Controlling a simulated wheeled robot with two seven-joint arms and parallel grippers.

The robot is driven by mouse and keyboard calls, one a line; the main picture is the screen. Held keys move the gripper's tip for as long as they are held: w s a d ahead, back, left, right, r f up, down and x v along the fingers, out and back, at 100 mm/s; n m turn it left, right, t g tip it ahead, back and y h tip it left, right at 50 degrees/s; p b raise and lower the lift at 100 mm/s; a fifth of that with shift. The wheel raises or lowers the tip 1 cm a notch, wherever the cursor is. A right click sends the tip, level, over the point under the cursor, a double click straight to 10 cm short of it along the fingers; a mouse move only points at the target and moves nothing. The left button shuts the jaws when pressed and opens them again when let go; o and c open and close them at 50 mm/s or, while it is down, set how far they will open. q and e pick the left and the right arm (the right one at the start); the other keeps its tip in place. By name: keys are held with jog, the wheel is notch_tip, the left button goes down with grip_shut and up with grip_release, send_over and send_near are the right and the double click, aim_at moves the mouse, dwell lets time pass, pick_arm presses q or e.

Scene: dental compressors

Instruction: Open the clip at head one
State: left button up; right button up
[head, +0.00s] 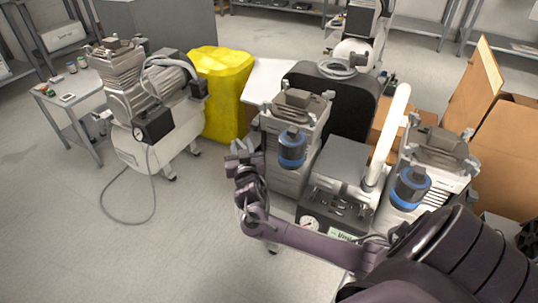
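A compressor with two tall grey motor heads stands right of centre. The left head (295,112) carries a blue-banded filter (292,149); the right head (440,150) carries a similar filter (411,187). Small light-grey clip-like parts show at the top edges of both heads, such as one on the left head (328,95). I cannot tell which head is head one or whether any clip is open. My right gripper (241,149) is just left of the left head, apart from its top clips. Its fingers are small and blend together, so their opening is unclear. My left gripper is out of view.
Another compressor (150,115) stands on the floor at left, with a hose (130,220) looped on the floor. A yellow covered bin (222,90) stands behind my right gripper. Cardboard boxes (507,140) are at the right. Floor at lower left is clear.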

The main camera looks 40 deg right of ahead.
jog(key=p+v, duration=0.3)
jog(key=v, duration=0.5)
jog(key=s+a+f+n+g+y+p, duration=0.1)
jog(key=s+f+p, duration=0.4)
jog(key=f, duration=0.6)
jog(key=s+a+f+n+g+y+p, duration=0.1)
jog(key=s+f+n+g+y+p, duration=0.3)
jog(key=s+f, duration=0.5)
jog(key=shift+a+f+n+g+p, duration=0.5)
jog(key=shift+f+g, duration=0.35)
jog(key=shift+g, duration=0.45)
jog(key=shift+s+d, duration=0.1)
